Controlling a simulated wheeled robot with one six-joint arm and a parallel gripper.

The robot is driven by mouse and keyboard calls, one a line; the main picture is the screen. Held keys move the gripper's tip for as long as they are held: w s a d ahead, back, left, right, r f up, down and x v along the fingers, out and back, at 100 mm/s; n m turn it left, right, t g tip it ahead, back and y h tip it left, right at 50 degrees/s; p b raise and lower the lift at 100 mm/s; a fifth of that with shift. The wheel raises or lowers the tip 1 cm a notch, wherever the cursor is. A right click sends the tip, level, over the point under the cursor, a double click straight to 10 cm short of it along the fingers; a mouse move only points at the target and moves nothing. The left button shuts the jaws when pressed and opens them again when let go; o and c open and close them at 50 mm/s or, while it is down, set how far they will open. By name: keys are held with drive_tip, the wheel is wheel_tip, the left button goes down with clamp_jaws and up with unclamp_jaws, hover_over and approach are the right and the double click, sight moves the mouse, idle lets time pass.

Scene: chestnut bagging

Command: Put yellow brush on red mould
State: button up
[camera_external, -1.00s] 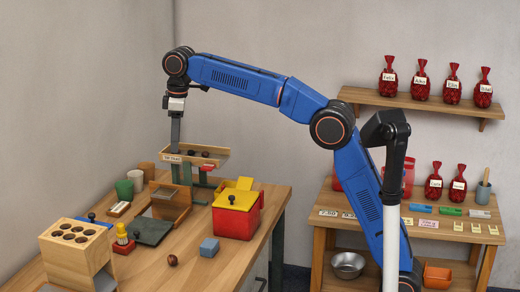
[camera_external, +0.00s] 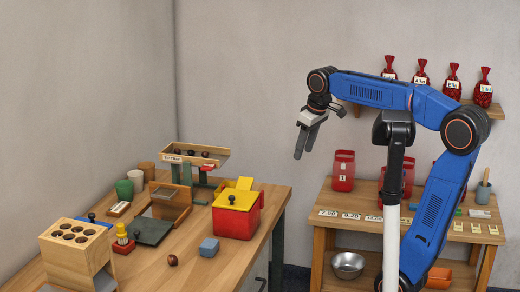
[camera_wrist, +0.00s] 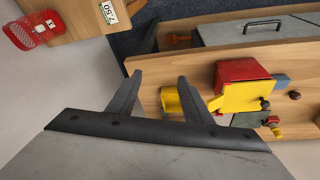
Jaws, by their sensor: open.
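In the picture the brush rests on the block. Both also show small near the lower right of the wrist view, where the contact is too small to tell. My gripper (camera_external: 303,147) is open and empty. It hangs in the air right of the left table, far from both things. Its two fingers (camera_wrist: 160,80) have nothing between them.
On the left table (camera_external: 196,275) stand a wooden block with holes (camera_external: 75,250), a dark green plate (camera_external: 153,231), a red box with a yellow lid (camera_external: 236,222), a blue cube (camera_external: 209,247) and a wooden ramp (camera_external: 170,204). A second table (camera_external: 318,236) holds red bags and tags.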

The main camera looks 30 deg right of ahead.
drive_tip(key=s+d+f+m, duration=0.2)
drive_tip(key=s+d+f, duration=0.4)
drive_tip(key=s+f, duration=0.3)
drive_tip(key=s+d+f+m+t+h, duration=0.1)
drive_tip(key=s+d+f+m, duration=0.2)
drive_tip(key=s+d+f, duration=0.4)
wheel_tip(320, 180, down, 3)
drive_tip(key=s, duration=0.3)
drive_tip(key=shift+d+t, duration=0.15)
drive_tip(key=shift+t, duration=0.15)
